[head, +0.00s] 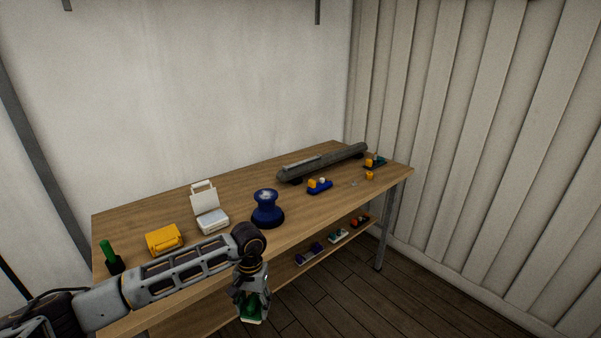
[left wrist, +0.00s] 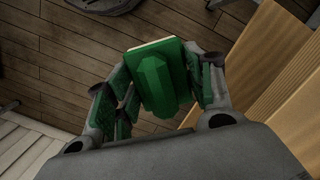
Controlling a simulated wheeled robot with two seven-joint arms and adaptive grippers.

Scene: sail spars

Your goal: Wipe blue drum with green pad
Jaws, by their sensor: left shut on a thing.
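The blue drum (head: 267,207), spool-shaped with a pale patch on top, stands upright near the front edge of the wooden table. My left gripper (head: 251,309) is in front of the table's front edge, pointing down, below the tabletop and apart from the drum. It is shut on the green pad (head: 252,316), which has a pale layer along its underside. In the left wrist view the green pad (left wrist: 162,82) sits between the two fingers, above the floor. My right gripper is not in view.
On the table (head: 140,214) are a yellow box (head: 164,239), an open white case (head: 211,219), a green-handled item (head: 110,258), a blue tool (head: 319,186) and a long grey spar (head: 322,162). A lower shelf (head: 285,272) holds several small items.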

